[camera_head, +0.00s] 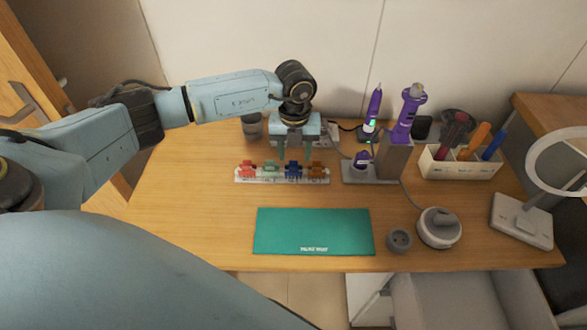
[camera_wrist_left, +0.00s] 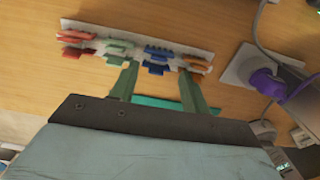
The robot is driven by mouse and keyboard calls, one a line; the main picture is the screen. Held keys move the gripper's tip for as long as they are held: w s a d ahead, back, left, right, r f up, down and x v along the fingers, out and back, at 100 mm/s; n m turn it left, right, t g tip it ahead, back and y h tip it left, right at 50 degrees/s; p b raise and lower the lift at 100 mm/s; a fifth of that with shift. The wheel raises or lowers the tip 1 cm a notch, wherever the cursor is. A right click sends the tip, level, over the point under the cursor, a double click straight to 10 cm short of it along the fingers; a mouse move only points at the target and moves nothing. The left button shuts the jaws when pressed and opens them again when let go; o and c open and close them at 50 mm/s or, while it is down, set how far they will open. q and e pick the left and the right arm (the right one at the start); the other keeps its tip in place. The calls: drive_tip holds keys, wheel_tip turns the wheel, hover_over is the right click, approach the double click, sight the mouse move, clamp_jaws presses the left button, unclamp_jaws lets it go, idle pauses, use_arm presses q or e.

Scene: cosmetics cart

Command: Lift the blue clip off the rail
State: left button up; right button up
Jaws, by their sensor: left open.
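The blue clip (camera_head: 293,171) sits on a pale rail (camera_head: 240,179), between a green clip (camera_head: 271,168) on its left and an orange clip (camera_head: 317,170) on its right. A red clip (camera_head: 247,170) is at the rail's left end. My left gripper (camera_head: 295,155) is open and empty, pointing down just behind and above the rail near the blue clip. In the left wrist view its two green fingers (camera_wrist_left: 158,85) are spread, with the blue clip (camera_wrist_left: 157,60) beyond and between the tips. I cannot tell whether they touch it. My right gripper does not show.
A green mat (camera_head: 314,231) lies in front of the rail. A purple styler stands in a grey holder (camera_head: 396,158) to the right. A white organizer (camera_head: 461,165), a grey round device (camera_head: 438,228) and a ring lamp (camera_head: 522,219) are farther right. Wood left of the mat is clear.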

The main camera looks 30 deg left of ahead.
sight(293, 164)
use_arm(q)
drive_tip(key=f, duration=0.3)
drive_tip(key=shift+s+f, duration=0.15)
drive_tip(key=shift+s, duration=0.1)
clamp_jaws()
